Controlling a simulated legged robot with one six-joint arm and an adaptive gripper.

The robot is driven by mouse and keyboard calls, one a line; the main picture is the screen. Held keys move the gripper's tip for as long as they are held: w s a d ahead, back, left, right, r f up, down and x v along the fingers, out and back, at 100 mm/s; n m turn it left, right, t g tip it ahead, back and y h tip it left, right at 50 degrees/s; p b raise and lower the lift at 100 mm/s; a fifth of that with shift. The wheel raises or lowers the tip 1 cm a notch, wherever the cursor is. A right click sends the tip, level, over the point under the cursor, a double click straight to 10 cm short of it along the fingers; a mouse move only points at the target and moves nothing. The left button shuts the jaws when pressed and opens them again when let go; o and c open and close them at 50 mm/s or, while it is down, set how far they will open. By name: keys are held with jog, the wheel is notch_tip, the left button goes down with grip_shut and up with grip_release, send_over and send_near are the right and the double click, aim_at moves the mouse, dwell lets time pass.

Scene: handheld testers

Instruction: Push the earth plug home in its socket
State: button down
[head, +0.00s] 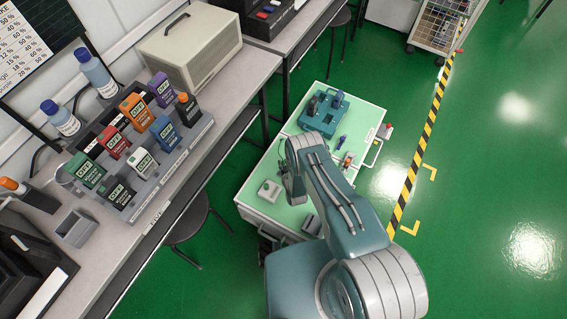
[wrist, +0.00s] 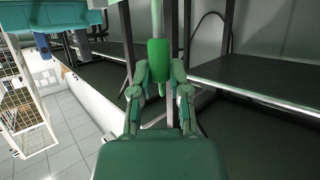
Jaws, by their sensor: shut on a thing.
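My gripper (wrist: 161,72) is shut on a green plug (wrist: 158,50) in the wrist view. The plug lies between the two fingers, with a light green lead or stem at its upper end and a thin green tip at its lower end. In the head view my gripper (head: 291,182) is over the near half of the cart, partly hidden by my arm. The plug cannot be made out there. A teal tester (head: 318,124) sits farther back on the cart, apart from my gripper. I cannot make out the earth socket in either view.
The green-topped cart (head: 257,207) also holds a small grey box (head: 270,190) and several small items right of my arm. A bench at left carries a rack of coloured testers (head: 140,160) and a beige case (head: 190,48). Green floor at right is open.

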jog(key=shift+f, duration=1.65)
jog(key=c, duration=0.5)
grip_release()
jog(key=shift+c, duration=0.2)
jog(key=shift+s, duration=0.1)
jog(key=v, duration=1.1)
jog(key=shift+s+r, duration=0.2)
jog(key=shift+s, duration=0.15)
jog(key=shift+d, duration=0.15)
